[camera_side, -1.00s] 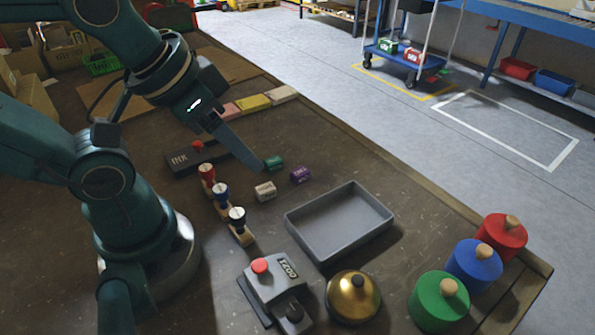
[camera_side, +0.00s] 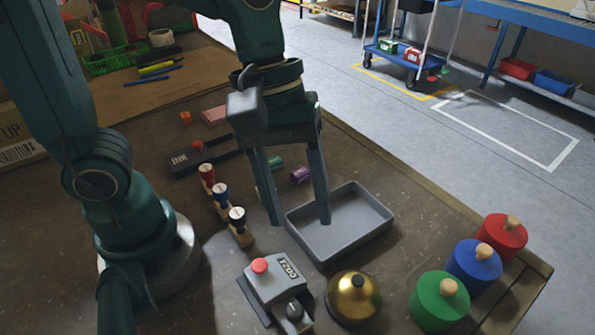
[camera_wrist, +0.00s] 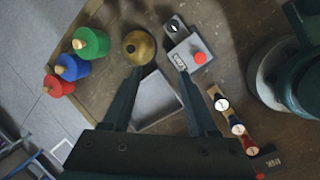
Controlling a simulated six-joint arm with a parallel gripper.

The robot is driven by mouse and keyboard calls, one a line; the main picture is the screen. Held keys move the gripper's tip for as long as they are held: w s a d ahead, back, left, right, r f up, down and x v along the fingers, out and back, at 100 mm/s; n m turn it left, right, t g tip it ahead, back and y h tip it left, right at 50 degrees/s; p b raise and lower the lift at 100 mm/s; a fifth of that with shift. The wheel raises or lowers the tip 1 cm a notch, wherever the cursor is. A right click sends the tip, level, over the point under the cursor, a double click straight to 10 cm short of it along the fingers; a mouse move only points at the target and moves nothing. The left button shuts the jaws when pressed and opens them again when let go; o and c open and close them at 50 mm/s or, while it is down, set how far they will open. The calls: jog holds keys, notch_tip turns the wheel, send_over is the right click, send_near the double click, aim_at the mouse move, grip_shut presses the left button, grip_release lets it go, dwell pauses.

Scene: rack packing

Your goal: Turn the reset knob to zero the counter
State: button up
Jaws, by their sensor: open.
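The grey counter (camera_side: 268,279) stands on the table in front of the tray, with a red button (camera_side: 260,265) and a small digit window (camera_side: 287,268) whose digits I cannot read surely. Its dark round reset knob (camera_side: 294,311) is at the near end. In the wrist view the counter (camera_wrist: 184,53) is at upper centre, with the knob (camera_wrist: 174,27) at its top end. My gripper (camera_side: 300,221) is open and empty, fingers pointing down over the grey tray, behind the counter and apart from it. Both fingers (camera_wrist: 161,71) show in the wrist view.
The grey tray (camera_side: 378,235) is empty. A brass bell (camera_side: 352,297) stands right of the knob, with green (camera_side: 438,302), blue (camera_side: 474,264) and red (camera_side: 502,238) knobbed cylinders further right. Stamps (camera_side: 222,194) stand left of the tray, near the ink pad (camera_side: 190,162).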

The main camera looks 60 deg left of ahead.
aim_at(295, 309)
jog(key=shift+s+d+f+g, duration=0.6)
jog(key=shift+d+f, duration=0.3)
jog(key=shift+f, duration=0.75)
jog(key=shift+s+d+f+g, duration=0.65)
jog(key=shift+d+f, duration=0.3)
jog(key=shift+f, duration=0.65)
jog(key=shift+s+d+f+g, duration=0.45)
jog(key=shift+s+d+f, duration=0.35)
jog(key=shift+f, duration=0.85)
jog(key=shift+w+d, duration=0.1)
grip_shut()
